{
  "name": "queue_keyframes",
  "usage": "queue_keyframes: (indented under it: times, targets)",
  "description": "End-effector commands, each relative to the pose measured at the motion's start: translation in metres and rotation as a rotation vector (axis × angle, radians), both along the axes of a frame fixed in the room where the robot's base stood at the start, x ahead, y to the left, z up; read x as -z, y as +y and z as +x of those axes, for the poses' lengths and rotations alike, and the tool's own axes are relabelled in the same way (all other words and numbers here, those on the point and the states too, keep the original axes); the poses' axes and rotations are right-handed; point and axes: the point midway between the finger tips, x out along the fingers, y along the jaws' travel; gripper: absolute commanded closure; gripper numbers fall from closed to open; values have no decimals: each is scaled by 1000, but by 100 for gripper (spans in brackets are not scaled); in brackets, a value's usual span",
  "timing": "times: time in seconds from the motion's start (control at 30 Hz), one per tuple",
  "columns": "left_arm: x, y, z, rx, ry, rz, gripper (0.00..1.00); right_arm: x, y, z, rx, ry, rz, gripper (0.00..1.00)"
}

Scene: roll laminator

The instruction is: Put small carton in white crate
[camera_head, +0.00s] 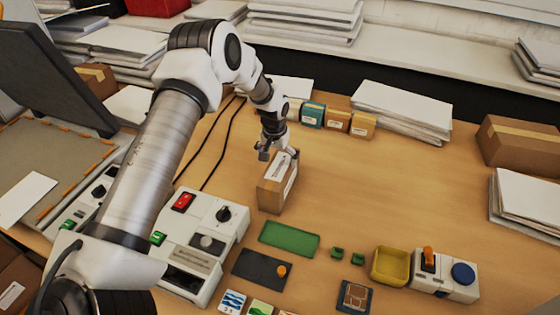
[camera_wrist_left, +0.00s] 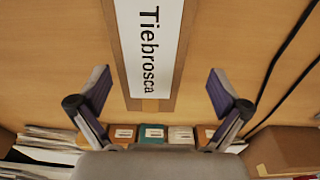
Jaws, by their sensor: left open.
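The small carton (camera_head: 269,194) is brown with a white label and stands upright on the wooden table, near the middle of the head view. In the left wrist view its top face (camera_wrist_left: 178,85) shows, with a label reading "Tiebrosca". My left gripper (camera_head: 278,154) is open at the carton's top, pointing down. In the left wrist view the fingertips of my left gripper (camera_wrist_left: 160,88) lie on either side of the carton, with a visible gap to each side. I cannot tell how far down the fingers reach. No white crate can be made out. My right gripper is not in view.
A white control box (camera_head: 222,217) stands left of the carton. A green mat (camera_head: 289,239), a dark pad (camera_head: 262,269) and a yellow bin (camera_head: 390,266) lie in front. Several small boxes (camera_head: 337,120) line the back. The table right of the carton is clear.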

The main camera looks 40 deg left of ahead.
Motion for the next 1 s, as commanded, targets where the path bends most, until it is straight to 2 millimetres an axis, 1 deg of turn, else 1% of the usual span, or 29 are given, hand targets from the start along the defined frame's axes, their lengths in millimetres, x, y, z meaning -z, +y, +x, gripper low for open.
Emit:
queue_keyframes:
  times: [0.07, 0.2, 0.27, 0.3, 0.33, 0.5, 0.57, 0.77, 0.8, 0.87, 0.9, 0.97, 1.0]
  targets:
    - [6, 0, 0, 0, 1, 0, 0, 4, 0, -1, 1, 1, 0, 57]
    - [27, 0, 2, -1, 0, 0, 0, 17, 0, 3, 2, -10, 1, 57]
    - [34, -1, 3, -1, 0, 0, 0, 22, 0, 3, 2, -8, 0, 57]
    - [39, -1, 4, 0, 0, 0, 0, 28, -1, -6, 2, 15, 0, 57]
    - [44, -2, 4, 0, 0, 0, 0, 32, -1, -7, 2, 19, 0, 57]
    - [77, -4, 8, 0, 0, 1, 0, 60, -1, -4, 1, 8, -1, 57]
    - [81, -4, 9, 0, 0, 1, 0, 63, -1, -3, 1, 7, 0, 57]
    - [77, -4, 9, 0, 0, 1, 0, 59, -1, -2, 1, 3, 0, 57]
    - [77, -4, 9, 0, 0, 1, 7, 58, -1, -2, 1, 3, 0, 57]
    - [77, -4, 9, 0, 0, 1, 28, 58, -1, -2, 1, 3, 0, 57]
    - [77, -4, 9, 0, 0, 1, 43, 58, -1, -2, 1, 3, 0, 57]
    - [77, -4, 9, 0, 0, 1, 64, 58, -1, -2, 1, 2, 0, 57]
    - [77, -4, 9, 0, 0, 1, 78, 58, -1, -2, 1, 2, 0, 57]
